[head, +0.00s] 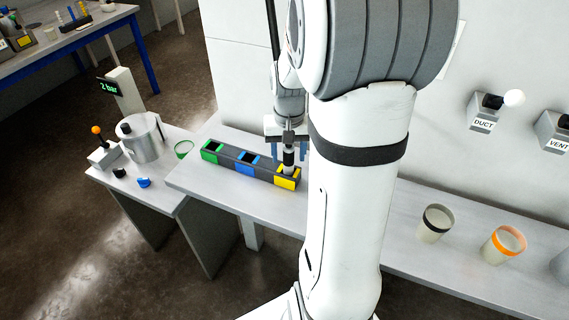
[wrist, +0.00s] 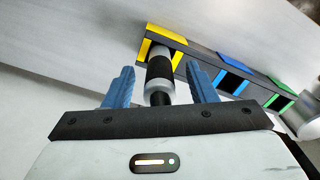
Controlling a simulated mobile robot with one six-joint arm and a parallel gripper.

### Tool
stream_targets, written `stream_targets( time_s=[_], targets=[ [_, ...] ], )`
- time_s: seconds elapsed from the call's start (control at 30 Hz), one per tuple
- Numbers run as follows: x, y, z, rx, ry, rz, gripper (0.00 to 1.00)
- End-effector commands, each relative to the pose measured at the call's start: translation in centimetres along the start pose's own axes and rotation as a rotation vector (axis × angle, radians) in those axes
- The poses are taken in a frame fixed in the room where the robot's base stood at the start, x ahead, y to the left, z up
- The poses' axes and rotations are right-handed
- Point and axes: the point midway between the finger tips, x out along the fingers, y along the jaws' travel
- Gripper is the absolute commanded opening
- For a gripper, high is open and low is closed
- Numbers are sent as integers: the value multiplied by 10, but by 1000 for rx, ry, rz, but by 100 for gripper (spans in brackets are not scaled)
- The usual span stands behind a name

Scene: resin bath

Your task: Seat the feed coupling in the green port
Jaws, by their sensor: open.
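The feed coupling (head: 288,157), a pale cylinder with a black band, stands at the yellow port (head: 287,182) at the near end of the dark port block. In the wrist view the coupling (wrist: 160,72) lies between my two blue fingers, with a visible gap on each side. My gripper (head: 289,153) is open around it, not touching it as far as I can see. The green port (head: 210,147) is at the block's far left end and looks empty. It also shows in the wrist view (wrist: 280,101).
The blue port (head: 246,160) is mid-block and looks empty. A metal pot (head: 141,138) and a lever with an orange knob (head: 102,150) stand on the left table. Cups (head: 434,223) stand on the bench at right. My arm hides part of the bench.

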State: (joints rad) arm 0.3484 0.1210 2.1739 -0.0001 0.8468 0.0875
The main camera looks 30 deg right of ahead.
Motion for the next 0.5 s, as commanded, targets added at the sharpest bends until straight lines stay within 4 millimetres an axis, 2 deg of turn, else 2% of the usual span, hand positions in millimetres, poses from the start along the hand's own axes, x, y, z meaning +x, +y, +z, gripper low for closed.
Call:
stream_targets(
  time_s=[0.1,0.2,0.47,0.5],
  targets=[
    [18,1,0,0,-5,0,51],
    [26,1,0,0,-2,0,51],
    [30,1,0,0,0,0,51],
    [30,1,0,0,0,0,49]
  ],
)
